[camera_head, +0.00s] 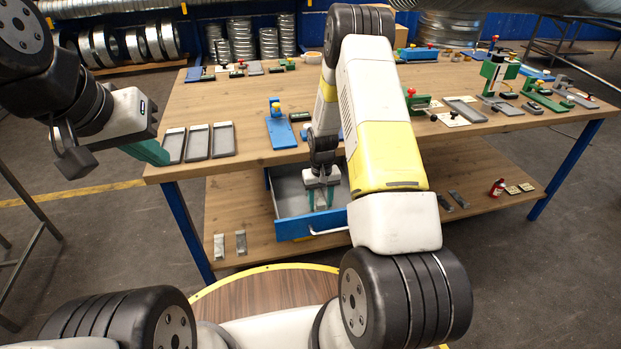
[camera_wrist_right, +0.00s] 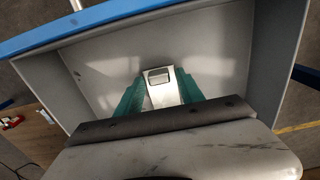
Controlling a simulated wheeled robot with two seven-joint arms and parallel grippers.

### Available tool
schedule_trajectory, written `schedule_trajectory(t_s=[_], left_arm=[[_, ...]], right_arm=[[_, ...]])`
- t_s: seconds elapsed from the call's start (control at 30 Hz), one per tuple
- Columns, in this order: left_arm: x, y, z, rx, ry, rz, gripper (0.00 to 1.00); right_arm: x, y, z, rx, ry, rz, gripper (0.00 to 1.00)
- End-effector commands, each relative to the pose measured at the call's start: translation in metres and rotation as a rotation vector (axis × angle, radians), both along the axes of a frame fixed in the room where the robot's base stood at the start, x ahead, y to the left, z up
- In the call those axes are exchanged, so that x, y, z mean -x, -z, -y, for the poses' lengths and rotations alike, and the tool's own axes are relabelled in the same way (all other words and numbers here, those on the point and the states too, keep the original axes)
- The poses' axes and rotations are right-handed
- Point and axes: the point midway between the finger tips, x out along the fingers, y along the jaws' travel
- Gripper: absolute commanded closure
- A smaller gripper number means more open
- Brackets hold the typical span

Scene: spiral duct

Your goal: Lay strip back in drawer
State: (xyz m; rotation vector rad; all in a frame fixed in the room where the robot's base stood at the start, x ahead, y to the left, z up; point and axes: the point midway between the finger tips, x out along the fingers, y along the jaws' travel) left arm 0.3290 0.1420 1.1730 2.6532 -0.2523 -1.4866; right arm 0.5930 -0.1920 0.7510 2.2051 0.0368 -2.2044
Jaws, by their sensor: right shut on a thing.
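The blue-fronted drawer (camera_head: 290,229) stands pulled out under the table, with a grey inside; its grey floor and walls also fill the right wrist view (camera_wrist_right: 225,55). My right gripper (camera_head: 320,200) reaches down into the drawer. In the right wrist view its green fingers (camera_wrist_right: 160,92) are shut on a metal strip (camera_wrist_right: 162,75), whose end shows between them against the drawer floor. I cannot tell whether the strip touches the floor. My left gripper (camera_head: 150,153) is at the table's left front edge, near the grey trays; its finger opening is not clear.
Three grey trays (camera_head: 197,142) lie on the left of the wooden tabletop (camera_head: 245,100). A blue fixture (camera_head: 280,128) stands near the front edge. Two strips (camera_head: 230,245) lie on the lower shelf left of the drawer, others (camera_head: 450,200) to its right. Several fixtures crowd the table's right side.

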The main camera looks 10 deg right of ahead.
Motion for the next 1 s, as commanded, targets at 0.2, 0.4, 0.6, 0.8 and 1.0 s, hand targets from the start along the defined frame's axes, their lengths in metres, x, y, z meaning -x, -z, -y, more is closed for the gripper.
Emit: schedule_trajectory(t_s=[0.2, 0.4, 0.6, 0.8, 1.0], left_arm=[[0.0000, 0.0000, 0.0000, 0.000, 0.000, 0.000, 1.00], [0.0000, 0.0000, 0.0000, 0.000, 0.000, 0.000, 1.00], [0.0000, 0.0000, 0.0000, 0.000, 0.000, 0.000, 1.00], [0.0000, 0.0000, 0.0000, 0.000, 0.000, 0.000, 1.00], [0.0000, 0.0000, 0.0000, 0.000, 0.000, 0.000, 1.00]], right_arm=[[0.0000, 0.0043, 0.0001, 0.000, 0.000, 0.000, 0.93], [-0.0001, 0.0042, 0.0001, 0.000, 0.000, 0.001, 0.93], [0.0000, 0.0041, 0.0000, 0.000, 0.000, 0.000, 0.30], [0.0002, 0.0042, -0.0001, 0.000, 0.000, 0.000, 0.22], [0.0002, 0.0042, -0.0001, 0.000, 0.000, 0.000, 0.04]])
